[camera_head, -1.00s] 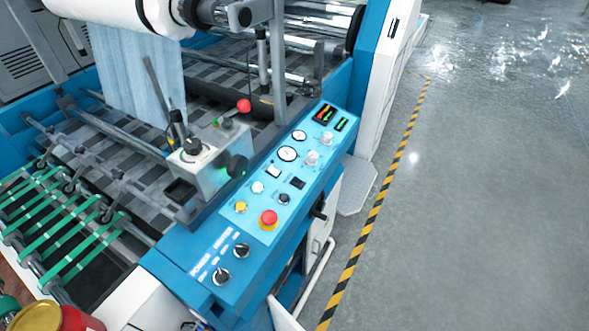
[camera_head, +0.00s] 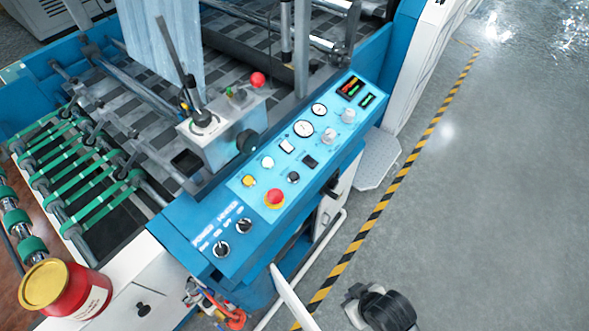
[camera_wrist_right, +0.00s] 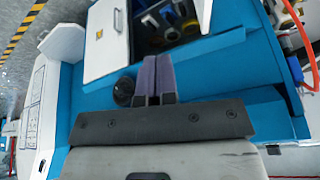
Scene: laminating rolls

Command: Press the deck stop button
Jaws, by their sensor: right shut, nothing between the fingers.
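A red mushroom button on a yellow base (camera_head: 274,197) sits on the front edge of the light-blue control panel (camera_head: 225,215), in the head view. It is the panel's only red mushroom button, and nothing covers it. My right gripper (camera_head: 374,306) shows at the bottom of the head view, below and right of the button and well apart from it. In the right wrist view its two fingers (camera_wrist_right: 155,78) are together with nothing between them. They point at the blue machine side; the red button does not show there. My left gripper is not in view.
Gauges, knobs and small buttons crowd the panel around the button. A metal box (camera_head: 228,138) with levers stands behind it. A red tin (camera_head: 78,300) stands at lower left. Grey floor (camera_head: 490,200) beyond the striped tape is clear. An open white cabinet (camera_wrist_right: 108,45) shows in the wrist view.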

